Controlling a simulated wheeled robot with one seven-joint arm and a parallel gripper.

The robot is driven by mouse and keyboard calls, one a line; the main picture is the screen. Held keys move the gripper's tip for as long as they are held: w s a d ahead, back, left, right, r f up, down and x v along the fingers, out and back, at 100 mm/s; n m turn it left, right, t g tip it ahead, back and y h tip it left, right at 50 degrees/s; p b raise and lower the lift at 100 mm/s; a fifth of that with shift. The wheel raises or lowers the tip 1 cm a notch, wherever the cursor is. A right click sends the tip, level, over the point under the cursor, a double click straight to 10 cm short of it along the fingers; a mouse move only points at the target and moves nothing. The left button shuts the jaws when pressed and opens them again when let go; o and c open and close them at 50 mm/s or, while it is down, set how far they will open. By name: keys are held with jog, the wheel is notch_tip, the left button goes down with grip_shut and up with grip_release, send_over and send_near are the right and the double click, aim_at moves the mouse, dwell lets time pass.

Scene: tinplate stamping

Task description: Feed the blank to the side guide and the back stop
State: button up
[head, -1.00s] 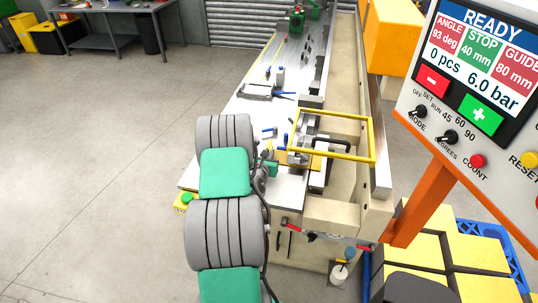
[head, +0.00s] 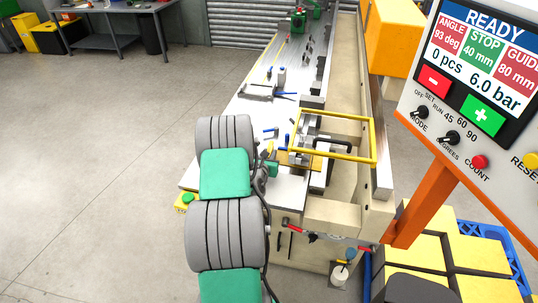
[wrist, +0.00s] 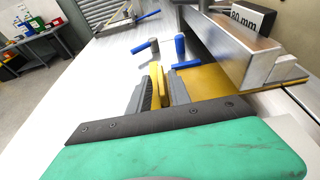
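The blank (wrist: 215,82) is a flat gold-yellow sheet on the pale metal table, partly under a metal bar. It shows in the head view as a small yellow-orange patch (head: 283,157) beside the machine's tooling. The side guide (wrist: 235,62) is a metal block with a "80 mm" label, at the right in the wrist view. My gripper (wrist: 159,82) has its yellow pads together, with no object visible between them. Its right finger is close to the blank's left edge; I cannot tell whether they touch. I cannot make out the back stop.
A yellow guard frame (head: 374,140) surrounds the tooling at the right. Blue-handled tools (wrist: 181,46) stand just beyond the fingers. The control panel (head: 470,90) reads READY, stop 40 mm, guide 80 mm, 0 pcs. Bare table lies left of my gripper.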

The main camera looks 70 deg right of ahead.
jog(key=shift+o, duration=1)
jog(key=b+v, duration=0.2)
jog(key=v, duration=0.5)
jog(key=shift+s+a+r, duration=0.1)
jog(key=shift+a, duration=0.3)
